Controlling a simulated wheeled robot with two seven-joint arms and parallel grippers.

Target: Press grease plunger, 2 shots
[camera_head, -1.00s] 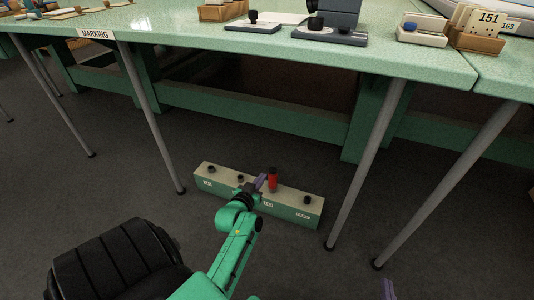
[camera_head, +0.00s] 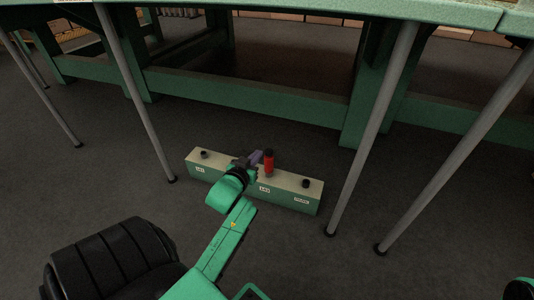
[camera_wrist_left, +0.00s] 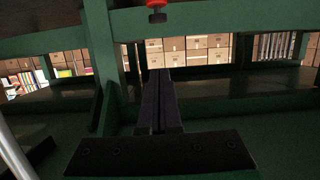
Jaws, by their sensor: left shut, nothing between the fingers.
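A long low box (camera_head: 292,199) with a cream top and green front stands on the floor under the table. Dark knobs sit along its top, one at the left end (camera_head: 204,154) and one near the right end (camera_head: 305,183). In the left wrist view the shut fingers (camera_wrist_left: 158,100) point forward, and a red piece with a dark knob (camera_wrist_left: 156,10) shows at the top edge. My right gripper is out of view.
Grey table legs stand left (camera_head: 137,100) and right (camera_head: 372,130) of the box. A green crossbeam (camera_head: 250,100) runs behind it. The dark floor (camera_head: 300,255) in front is clear. Shelves of cartons (camera_wrist_left: 200,48) show behind in the left wrist view.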

